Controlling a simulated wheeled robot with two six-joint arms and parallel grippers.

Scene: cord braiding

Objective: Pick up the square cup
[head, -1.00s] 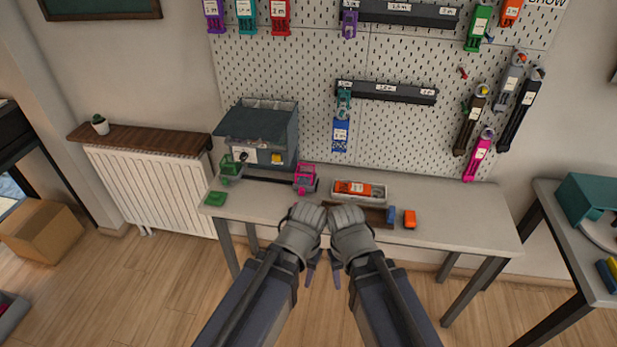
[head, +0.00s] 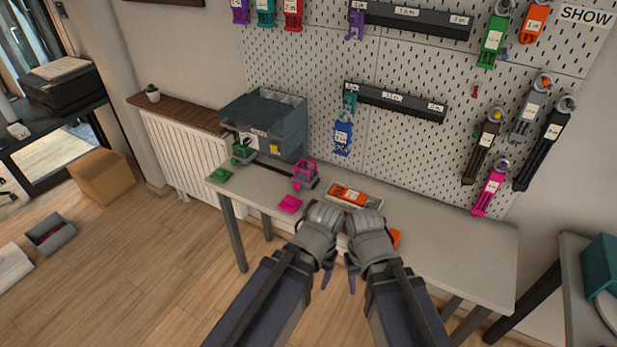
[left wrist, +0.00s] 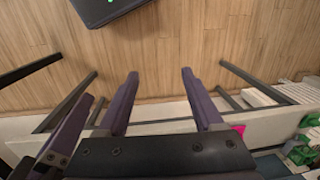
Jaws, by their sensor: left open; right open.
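I cannot make out a cup that is clearly square. A pink square-framed piece (head: 305,174) stands on the workbench (head: 455,236), right of a green piece (head: 243,152). A pale tray (head: 375,203) holds an orange piece (head: 349,194). My left gripper (left wrist: 160,73) is open and empty in the left wrist view, its two fingers apart above the floor. My right gripper (head: 365,222) is beside the left one at the bench's front edge in the head view. It is open, and I see nothing held. The hands hide part of the bench and an orange block (head: 396,238).
A grey box-shaped unit (head: 265,122) stands at the back left of the bench. A pegboard (head: 400,150) with hanging tools rises behind. The bench's right part is clear.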

